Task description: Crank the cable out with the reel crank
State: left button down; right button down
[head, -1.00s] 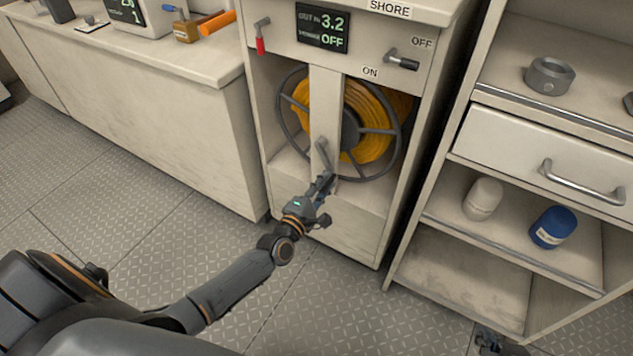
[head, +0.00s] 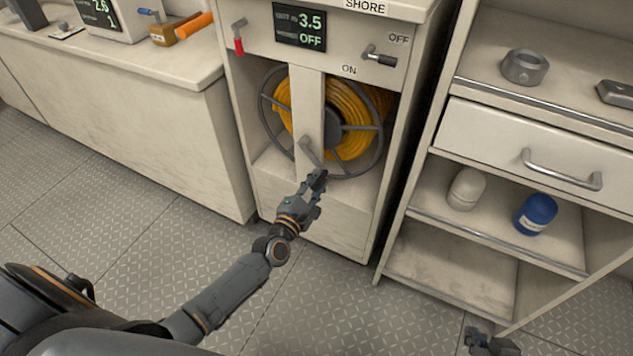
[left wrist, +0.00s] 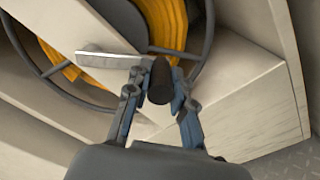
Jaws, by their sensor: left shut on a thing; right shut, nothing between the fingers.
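The cable reel (head: 352,125) holds coiled yellow cable behind a pale upright post in the cabinet. Its grey crank arm (head: 310,152) runs down and right from the hub to my left gripper (head: 317,182). In the left wrist view the dark crank handle (left wrist: 160,80) stands between the two fingers of my left gripper (left wrist: 158,95), which are shut on it. The display (head: 300,27) above reads 3.5 and OFF. My right gripper (head: 490,343) is at the bottom edge, shut and empty, partly cut off, away from the reel.
A red-handled lever (head: 239,38) and a black-handled lever (head: 379,57) sit on the panel. Right of the cabinet, a shelf unit (head: 480,225) carries a white jar (head: 466,188) and a blue jar (head: 536,214). The floor (head: 130,215) in front is clear.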

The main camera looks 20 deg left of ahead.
pick_arm(q)
jog(key=c, duration=1.1)
grip_release()
jog(key=shift+d, duration=0.1)
jog(key=shift+c, duration=0.2)
jog(key=shift+s, duration=0.15)
jog(key=s+a, duration=0.1)
jog(key=s, duration=1)
jog(key=shift+s, duration=0.35)
